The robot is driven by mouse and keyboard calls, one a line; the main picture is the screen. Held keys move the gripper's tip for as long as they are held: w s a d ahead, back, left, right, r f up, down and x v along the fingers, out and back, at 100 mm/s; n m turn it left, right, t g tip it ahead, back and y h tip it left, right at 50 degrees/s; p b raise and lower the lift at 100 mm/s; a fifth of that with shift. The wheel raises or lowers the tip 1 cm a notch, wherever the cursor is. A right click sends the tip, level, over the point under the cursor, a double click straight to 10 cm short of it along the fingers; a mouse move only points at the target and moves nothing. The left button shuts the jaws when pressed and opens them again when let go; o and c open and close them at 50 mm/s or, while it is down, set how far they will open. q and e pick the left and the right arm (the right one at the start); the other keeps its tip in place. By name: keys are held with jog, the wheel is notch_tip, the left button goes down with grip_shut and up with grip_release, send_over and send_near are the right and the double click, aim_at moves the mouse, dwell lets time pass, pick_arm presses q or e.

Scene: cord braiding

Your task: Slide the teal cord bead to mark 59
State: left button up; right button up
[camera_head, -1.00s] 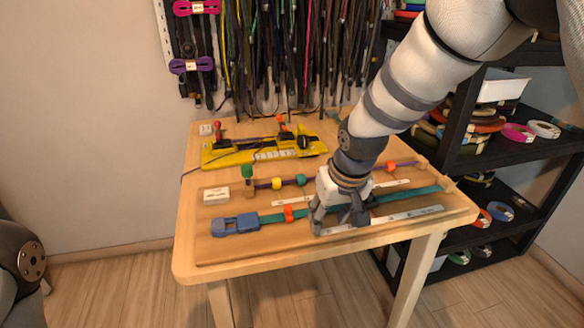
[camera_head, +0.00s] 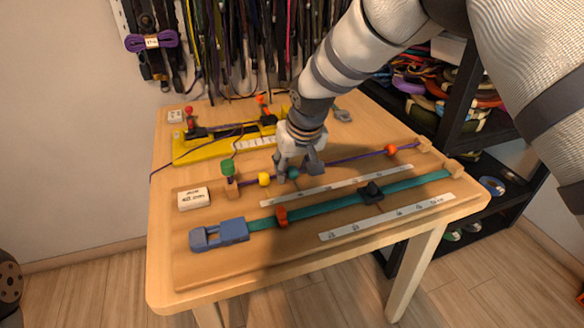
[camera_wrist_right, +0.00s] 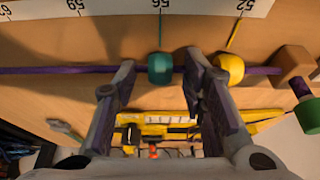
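The teal bead (camera_head: 293,173) sits on the purple cord (camera_head: 345,160) beside the yellow bead (camera_head: 264,179). In the right wrist view the teal bead (camera_wrist_right: 160,68) has a thin teal pointer reaching the white scale (camera_wrist_right: 120,12) at 56. The yellow bead (camera_wrist_right: 229,70) has its pointer near 52. My right gripper (camera_head: 300,168) is over the cord. In the right wrist view its fingers (camera_wrist_right: 160,78) stand apart on either side of the teal bead, with a visible gap on each side.
An orange bead (camera_head: 391,149) sits farther right on the purple cord. A teal strap (camera_head: 330,206) with a blue buckle (camera_head: 219,234) lies in front. A yellow jig (camera_head: 205,149) stands behind. The cord between the teal and orange beads looks clear.

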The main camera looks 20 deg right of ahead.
grip_shut()
jog(key=d, duration=0.3)
jog(key=d+p, duration=0.1)
jog(key=d, duration=0.2)
jog(key=shift+w+d, duration=0.2)
jog(key=shift+d, duration=0.05)
pick_arm(q)
jog(key=shift+w+r, duration=0.6)
pick_arm(e)
grip_release()
